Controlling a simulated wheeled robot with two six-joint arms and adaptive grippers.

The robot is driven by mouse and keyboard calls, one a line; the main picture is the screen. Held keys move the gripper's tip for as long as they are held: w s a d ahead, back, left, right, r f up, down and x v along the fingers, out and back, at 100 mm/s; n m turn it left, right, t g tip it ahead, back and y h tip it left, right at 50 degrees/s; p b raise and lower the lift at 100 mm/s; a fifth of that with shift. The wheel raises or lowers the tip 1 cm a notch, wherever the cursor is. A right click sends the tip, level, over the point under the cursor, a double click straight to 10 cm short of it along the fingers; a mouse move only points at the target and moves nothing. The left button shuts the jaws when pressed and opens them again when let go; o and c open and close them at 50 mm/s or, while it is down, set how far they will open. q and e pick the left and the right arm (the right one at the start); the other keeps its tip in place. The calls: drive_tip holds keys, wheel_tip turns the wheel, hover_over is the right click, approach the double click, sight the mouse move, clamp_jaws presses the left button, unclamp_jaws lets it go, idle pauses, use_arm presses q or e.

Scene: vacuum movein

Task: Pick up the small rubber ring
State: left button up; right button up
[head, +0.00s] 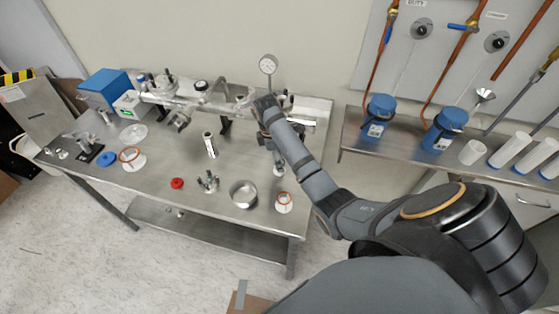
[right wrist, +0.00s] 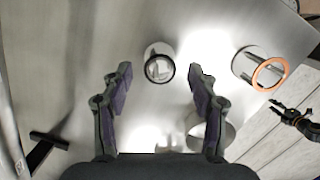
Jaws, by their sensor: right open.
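The small rubber ring (right wrist: 160,69) is thin and black and lies on top of a short, pale round stand in the right wrist view. My right gripper (right wrist: 160,75) is open, and the ring appears between its two fingertips, touching neither in the picture. How much height separates them, I cannot tell. In the head view my right gripper (head: 278,165) is over the front right part of the steel table, just above that stand, and the ring is too small to make out. A dark jointed part at the right edge of the wrist view looks like my left gripper (right wrist: 292,115), partly cut off.
A white stand with an orange ring (head: 284,197) is close by, nearer the table's front edge. A dial gauge (head: 268,65) and pipework stand behind on the steel table (head: 215,170).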

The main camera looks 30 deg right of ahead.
drive_tip(key=shift+c, duration=0.3)
drive_tip(key=c, duration=0.8)
